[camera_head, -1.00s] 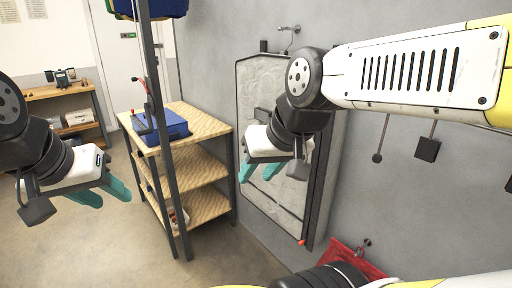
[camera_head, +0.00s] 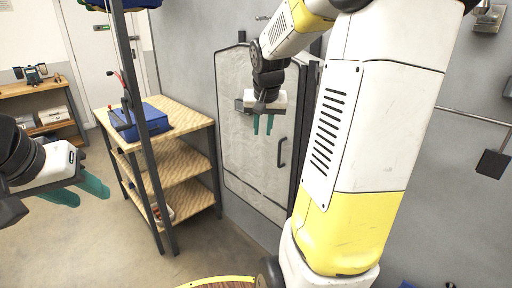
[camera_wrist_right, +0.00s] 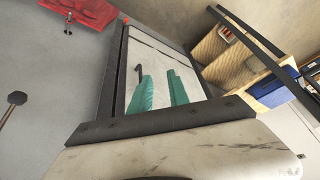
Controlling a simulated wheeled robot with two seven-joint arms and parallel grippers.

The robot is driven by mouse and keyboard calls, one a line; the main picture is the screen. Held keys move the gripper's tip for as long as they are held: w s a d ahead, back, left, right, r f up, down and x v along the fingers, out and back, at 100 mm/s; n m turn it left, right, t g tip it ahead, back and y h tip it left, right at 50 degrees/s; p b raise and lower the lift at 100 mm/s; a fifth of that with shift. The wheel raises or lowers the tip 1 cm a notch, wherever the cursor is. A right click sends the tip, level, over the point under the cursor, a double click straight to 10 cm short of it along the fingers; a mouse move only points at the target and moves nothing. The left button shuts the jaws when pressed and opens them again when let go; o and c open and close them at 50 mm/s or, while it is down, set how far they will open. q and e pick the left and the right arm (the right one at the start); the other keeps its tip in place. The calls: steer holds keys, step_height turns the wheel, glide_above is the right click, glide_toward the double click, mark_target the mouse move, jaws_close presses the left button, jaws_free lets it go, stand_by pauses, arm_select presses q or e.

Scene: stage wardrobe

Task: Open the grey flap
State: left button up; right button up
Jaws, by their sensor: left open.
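The grey flap (camera_head: 240,150) is a tall pale panel in a dark frame on the grey wall, and looks closed. Its dark bar handle (camera_head: 282,152) is near its right side. My right gripper (camera_head: 262,133) points down in front of the flap, left of and above the handle in the head view. Its teal fingers are apart and nothing shows between them. In the right wrist view the fingers (camera_wrist_right: 160,92) overlap the flap (camera_wrist_right: 150,48), with the handle (camera_wrist_right: 138,70) beside one finger; contact is not visible. My left gripper (camera_head: 82,192) is open and empty at the left.
A wooden shelf unit (camera_head: 185,163) with dark posts stands left of the flap, with a blue case (camera_head: 160,117) on top. A hanging rail (camera_head: 475,115) runs along the right wall. A red item (camera_wrist_right: 85,10) shows in the wrist view. The floor (camera_head: 110,240) at left is clear.

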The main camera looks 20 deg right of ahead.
mark_target(280, 148)
steer(key=w+d+f+m, duration=0.1)
steer(key=w+d+f, duration=0.2)
steer(key=d+f, duration=0.1)
steer(key=w+d+f, duration=0.4)
steer(key=f, duration=0.2)
steer(key=w+d+f+m+g+h, duration=0.1)
steer(key=w+d+f, duration=0.2)
steer(key=w+f, duration=0.1)
steer(key=shift+d+f+m, duration=0.3)
steer(key=shift+d+f, duration=0.1)
steer(key=shift+f, duration=0.35)
steer(key=shift+w+d+f, duration=0.1)
steer(key=shift+w+f, duration=0.1)
steer(key=shift+f, duration=0.4)
jaws_close()
